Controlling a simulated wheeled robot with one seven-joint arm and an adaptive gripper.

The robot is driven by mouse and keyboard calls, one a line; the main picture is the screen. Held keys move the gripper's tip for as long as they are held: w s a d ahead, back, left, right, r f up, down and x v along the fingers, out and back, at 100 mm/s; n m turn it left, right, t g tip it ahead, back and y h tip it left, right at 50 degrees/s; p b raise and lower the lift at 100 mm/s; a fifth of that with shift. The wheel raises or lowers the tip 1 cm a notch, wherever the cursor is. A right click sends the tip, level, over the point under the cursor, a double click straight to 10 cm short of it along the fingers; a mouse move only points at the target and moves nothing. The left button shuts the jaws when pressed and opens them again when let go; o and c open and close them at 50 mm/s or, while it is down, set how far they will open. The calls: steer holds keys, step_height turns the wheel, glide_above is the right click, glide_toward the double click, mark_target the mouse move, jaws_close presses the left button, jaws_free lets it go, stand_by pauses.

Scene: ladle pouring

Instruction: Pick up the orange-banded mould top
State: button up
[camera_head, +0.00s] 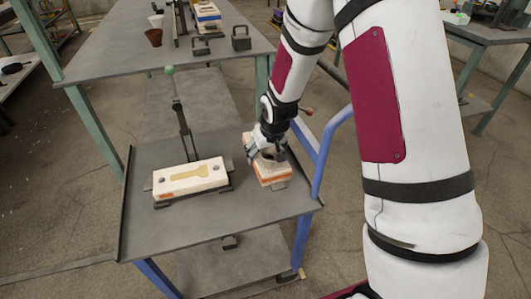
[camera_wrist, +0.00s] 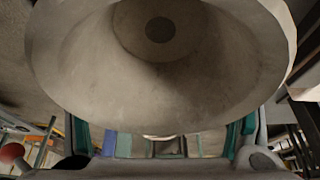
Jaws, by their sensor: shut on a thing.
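The orange-banded mould top (camera_head: 272,176) is a pale block with an orange stripe at the right side of the grey cart top. My gripper (camera_head: 266,152) comes down on it from above and is shut on its upper part. In the wrist view a wide grey pouring cup (camera_wrist: 165,85) with a dark round hole fills most of the picture, between the teal fingers of my gripper (camera_wrist: 158,138). Something grey shows under the block's near edge. I cannot tell whether the block rests on it or hangs just above.
A pale mould half (camera_head: 190,178) with a yellowish cavity lies in a dark frame on the cart (camera_head: 215,225), left of my gripper. A grey workbench (camera_head: 110,60) with small items is beyond.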

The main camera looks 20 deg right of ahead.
step_height(320, 180, up, 3)
steer(key=shift+w+r+p, duration=0.15)
steer(key=shift+p, duration=0.4)
steer(key=shift+s+r, duration=0.2)
steer(key=shift+r, duration=0.1)
steer(key=s, duration=0.4)
steer(key=s+a+p, duration=0.1)
steer(key=s, duration=0.3)
steer(key=s+r, duration=0.1)
steer(key=s, duration=0.3)
steer(key=shift+s+a+p, duration=0.25)
steer(key=shift+s+p, duration=0.1)
steer(key=s+p, duration=0.2)
steer(key=p, duration=0.3)
steer(key=shift+s+a+r, duration=0.1)
steer(key=shift+s, duration=0.3)
steer(key=shift+s+p, duration=0.1)
steer(key=shift+p, duration=0.35)
